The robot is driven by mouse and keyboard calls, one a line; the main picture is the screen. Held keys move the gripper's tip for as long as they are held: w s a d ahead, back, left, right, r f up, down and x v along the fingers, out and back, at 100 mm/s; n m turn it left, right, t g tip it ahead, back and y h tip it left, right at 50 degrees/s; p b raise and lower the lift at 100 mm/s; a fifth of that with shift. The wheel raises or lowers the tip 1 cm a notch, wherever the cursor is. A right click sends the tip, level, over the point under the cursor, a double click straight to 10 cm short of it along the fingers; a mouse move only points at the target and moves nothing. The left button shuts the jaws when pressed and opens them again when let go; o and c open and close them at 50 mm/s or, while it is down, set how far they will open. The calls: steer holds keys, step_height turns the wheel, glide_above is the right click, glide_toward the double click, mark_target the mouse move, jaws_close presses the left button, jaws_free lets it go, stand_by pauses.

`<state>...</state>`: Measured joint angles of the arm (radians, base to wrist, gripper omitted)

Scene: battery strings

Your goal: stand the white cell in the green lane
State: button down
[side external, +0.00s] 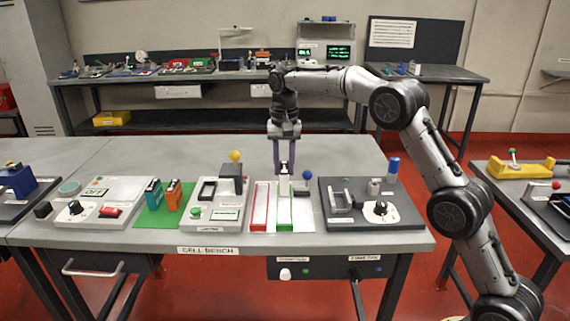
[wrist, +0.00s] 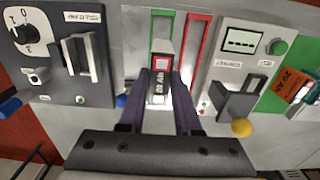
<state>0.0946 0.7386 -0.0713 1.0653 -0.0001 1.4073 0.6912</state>
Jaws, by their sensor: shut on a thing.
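The white cell (side external: 284,185) is between the fingers of my gripper (side external: 284,170), upright at the far end of the green lane (side external: 284,213). In the wrist view the cell (wrist: 160,84) shows a white top with a red-and-white label, between my two purple fingers (wrist: 161,98). There the green lane (wrist: 161,27) runs away from the cell, in line with it. Whether the cell's bottom touches the lane floor is hidden. The red lane (side external: 260,207) lies just left of the green lane in the side view and looks empty.
A tester with a yellow ball-topped lever (side external: 235,156) stands left of the lanes. A dark fixture (side external: 370,214) with a knob and blue-topped post stands right. A teal cell (side external: 153,191) and an orange cell (side external: 173,195) stand on a green mat further left.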

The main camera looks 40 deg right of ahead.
steer(key=shift+f, duration=4.05)
steer(key=shift+f, duration=0.25)
steer(key=c, duration=0.5)
jaws_free()
steer(key=shift+f, duration=0.1)
step_height(320, 180, up, 14)
